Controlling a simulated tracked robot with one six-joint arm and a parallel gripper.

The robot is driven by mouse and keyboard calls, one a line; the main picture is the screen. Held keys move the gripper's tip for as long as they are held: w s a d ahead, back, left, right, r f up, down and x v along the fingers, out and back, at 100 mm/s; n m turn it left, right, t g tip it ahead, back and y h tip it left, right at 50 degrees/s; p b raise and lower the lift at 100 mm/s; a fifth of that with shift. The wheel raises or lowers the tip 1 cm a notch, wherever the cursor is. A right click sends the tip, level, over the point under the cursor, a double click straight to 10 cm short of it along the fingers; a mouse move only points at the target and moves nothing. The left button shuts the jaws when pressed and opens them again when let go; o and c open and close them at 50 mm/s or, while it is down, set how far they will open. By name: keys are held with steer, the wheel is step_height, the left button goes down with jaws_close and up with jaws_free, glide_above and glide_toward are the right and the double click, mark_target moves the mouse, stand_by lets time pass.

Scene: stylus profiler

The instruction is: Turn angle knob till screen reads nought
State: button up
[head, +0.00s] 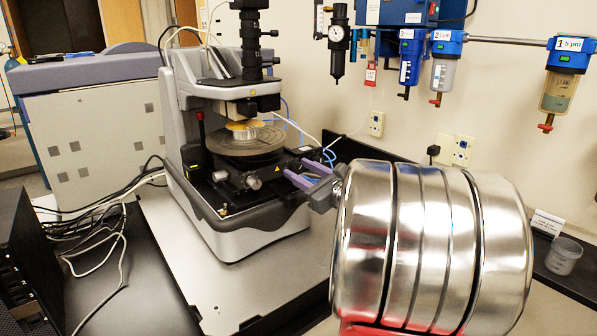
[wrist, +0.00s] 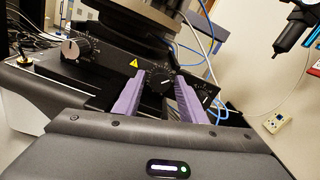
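The stylus profiler (head: 180,115) stands on a grey plate, with its round stage (head: 245,140) above a black base. In the wrist view, a black knob with a white pointer line (wrist: 160,79) on the base's front face lies between my gripper's purple fingertips. A silver knob (wrist: 75,47) is to the left, and another black knob (wrist: 206,97) lies just beyond the right finger. I cannot read which is the angle knob. My gripper (head: 299,170) is open at the base's right side, with gaps visible beside the knob. No screen reading shows in either view.
A silver knob (head: 253,183) faces forward below the stage. Blue and white hoses run behind the profiler, near my fingers. Loose cables (head: 100,215) lie at left. Filters (head: 445,60) hang on the wall, and a plastic cup (head: 563,256) stands at right.

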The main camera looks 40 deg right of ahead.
steer(key=shift+o, duration=0.5)
steer(key=shift+s, duration=0.1)
steer(key=shift+s, duration=0.9)
steer(key=s, duration=0.6)
steer(key=shift+a, duration=0.45)
steer(key=shift+s, duration=0.1)
steer(key=s+a, duration=0.1)
steer(key=s, duration=1.2)
steer(key=shift+s+a, duration=0.25)
steer(key=shift+s, duration=0.05)
